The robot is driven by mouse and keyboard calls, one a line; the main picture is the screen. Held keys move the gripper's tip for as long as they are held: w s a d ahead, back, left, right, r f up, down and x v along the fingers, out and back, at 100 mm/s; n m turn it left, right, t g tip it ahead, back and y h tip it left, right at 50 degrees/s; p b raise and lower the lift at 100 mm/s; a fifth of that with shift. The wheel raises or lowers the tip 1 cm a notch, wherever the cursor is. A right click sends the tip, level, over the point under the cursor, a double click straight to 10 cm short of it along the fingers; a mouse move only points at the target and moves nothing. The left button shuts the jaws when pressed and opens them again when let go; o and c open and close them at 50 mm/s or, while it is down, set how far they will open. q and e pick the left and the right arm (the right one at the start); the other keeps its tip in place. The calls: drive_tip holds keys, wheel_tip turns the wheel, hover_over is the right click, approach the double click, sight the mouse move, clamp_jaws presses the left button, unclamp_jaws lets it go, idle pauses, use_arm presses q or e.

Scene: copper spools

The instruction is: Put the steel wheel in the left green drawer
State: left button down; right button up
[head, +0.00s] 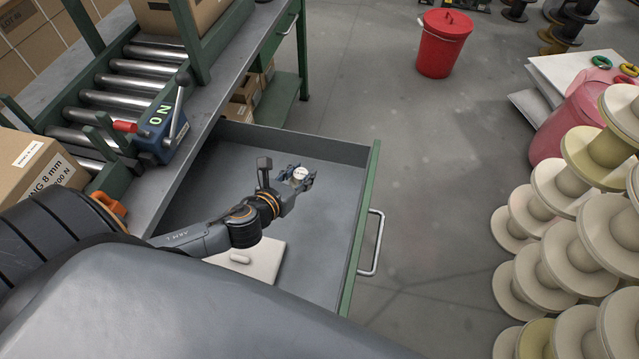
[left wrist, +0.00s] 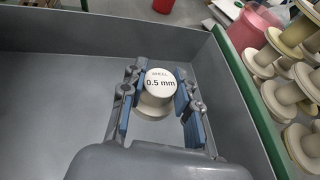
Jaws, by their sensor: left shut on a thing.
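The steel wheel (head: 299,173) is a small pale cylinder. Its top reads "WHEEL 0.5 mm" in the left wrist view (left wrist: 158,88). My left gripper (head: 300,180) is shut on the wheel, with blue finger pads (left wrist: 162,108) on either side of it. The gripper and wheel are over the inside of the open drawer (head: 328,240), which has a grey interior, a green front and a metal handle. The height of the wheel above the drawer floor is hard to tell. My right gripper is not in view.
A pale flat board (head: 262,262) with a small white piece lies in the drawer's near part, partly behind my arm. A roller bench with a blue device (head: 160,133) stands at the left. Cream spools (head: 570,240) are stacked at the right. A red bin (head: 443,45) stands behind.

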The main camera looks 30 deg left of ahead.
use_arm(q)
drive_tip(key=b, duration=0.1)
hover_over(321, 196)
drive_tip(key=f, duration=0.5)
drive_tip(key=shift+s+a+f, duration=0.15)
drive_tip(key=shift+s+a, duration=0.05)
drive_tip(key=shift+a, duration=0.05)
drive_tip(key=shift+w+d+f+b, duration=0.15)
drive_tip(key=shift+f+b, duration=0.25)
drive_tip(key=shift+f, duration=0.55)
drive_tip(key=shift+w+d+f+b, duration=0.1)
drive_tip(key=shift+f+b, duration=0.25)
drive_tip(key=shift+f, duration=0.6)
drive_tip(key=shift+f, duration=0.15)
drive_tip(key=c, duration=1)
unclamp_jaws()
